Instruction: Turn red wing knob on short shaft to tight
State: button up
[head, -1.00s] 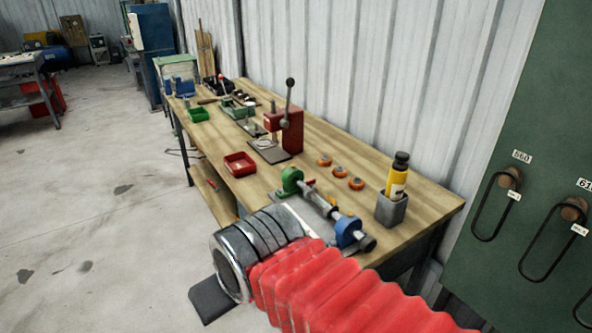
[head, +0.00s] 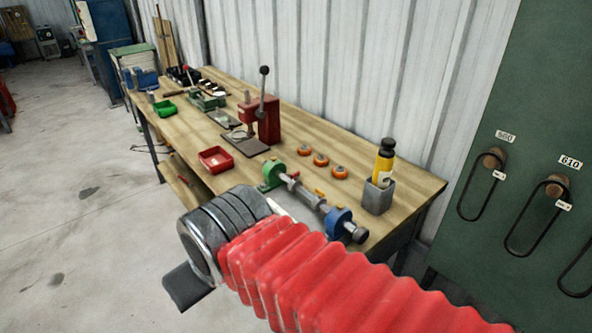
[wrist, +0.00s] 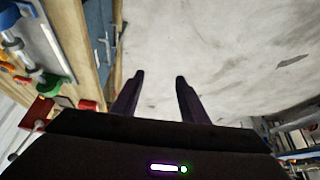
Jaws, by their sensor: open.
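The short shaft (head: 304,192) lies along the near front part of the bench, between a green bracket (head: 273,174) and a blue bracket (head: 338,221). In the wrist view the green bracket (wrist: 48,83) and blue bracket (wrist: 14,46) show at the upper left.
A red tray (head: 216,160) and a red lever press (head: 266,120) stand beyond the shaft. Orange knobs (head: 320,160) and a grey cup (head: 378,196) with a yellow bottle (head: 385,160) are on the right. A green panel (head: 520,130) stands at the right. The floor (head: 90,230) is clear.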

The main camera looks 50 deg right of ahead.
jog(key=shift+o, duration=0.4)
jog(key=shift+w+d+r, duration=0.2)
jog(key=shift+w, duration=0.05)
jog(key=w+d+r+g, duration=0.1)
jog(key=w+d+r, duration=0.2)
jog(key=w+d, duration=0.45)
jog(key=w+d+r, duration=0.3)
jog(key=w+d, duration=0.2)
jog(key=d, duration=0.6)
jog(key=w+d+m, duration=0.1)
jog(key=w+d, duration=0.1)
jog(key=d, duration=1)
send_near(296, 173)
jog(key=v, duration=0.6)
jog(key=shift+w+a, duration=0.15)
jog(key=shift+a, duration=0.15)
jog(key=shift+f, duration=0.1)
jog(key=x, duration=1.3)
jog(key=shift+w+d+f, duration=0.1)
jog(key=shift+d+f, duration=0.15)
jog(key=shift+f, duration=0.15)
